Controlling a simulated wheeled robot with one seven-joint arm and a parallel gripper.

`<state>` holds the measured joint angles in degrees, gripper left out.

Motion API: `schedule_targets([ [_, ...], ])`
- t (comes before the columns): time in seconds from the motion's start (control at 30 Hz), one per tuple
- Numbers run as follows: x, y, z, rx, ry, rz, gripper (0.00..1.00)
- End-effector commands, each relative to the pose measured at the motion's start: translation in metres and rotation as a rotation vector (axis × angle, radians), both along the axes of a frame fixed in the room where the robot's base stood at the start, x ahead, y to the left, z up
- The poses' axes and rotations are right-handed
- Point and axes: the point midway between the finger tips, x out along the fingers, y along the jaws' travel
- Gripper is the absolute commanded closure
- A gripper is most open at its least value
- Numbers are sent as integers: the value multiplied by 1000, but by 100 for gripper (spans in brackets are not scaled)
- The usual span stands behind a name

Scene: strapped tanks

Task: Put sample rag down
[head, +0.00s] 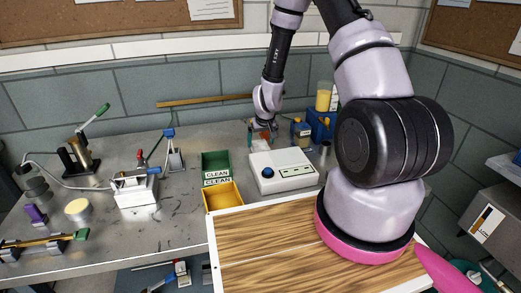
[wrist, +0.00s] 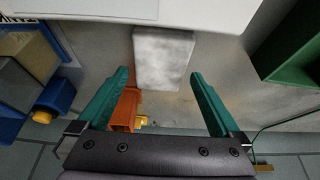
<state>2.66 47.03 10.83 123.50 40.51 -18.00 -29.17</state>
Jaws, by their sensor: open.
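A pale grey, mottled, flat-sided piece (wrist: 162,58), which looks like the sample rag, lies by the near edge of the white device in the wrist view. My gripper (wrist: 160,78) is open, its green fingers on either side of the lower end of this piece, with a gap visible on the right. I cannot tell its exact height above the bench. In the head view my gripper (head: 262,136) is low over the bench, behind the white device, and the rag is not clearly seen there.
An orange bracket (wrist: 125,108) is close beside the left finger. The white device (head: 283,170) with a blue button stands in front of my gripper. Green (head: 216,163) and yellow (head: 222,197) bins marked CLEAN are to the left. A blue holder (head: 320,126) is to the right.

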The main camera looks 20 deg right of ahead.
Motion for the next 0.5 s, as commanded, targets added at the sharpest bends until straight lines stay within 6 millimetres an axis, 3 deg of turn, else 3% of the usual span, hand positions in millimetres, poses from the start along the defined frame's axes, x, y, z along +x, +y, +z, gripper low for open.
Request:
schedule_targets([
  [0.13, 5, 0, -13, 0, 1, -1, 0],
  [0.5, 6, 0, -15, 0, -1, 0, 0],
])
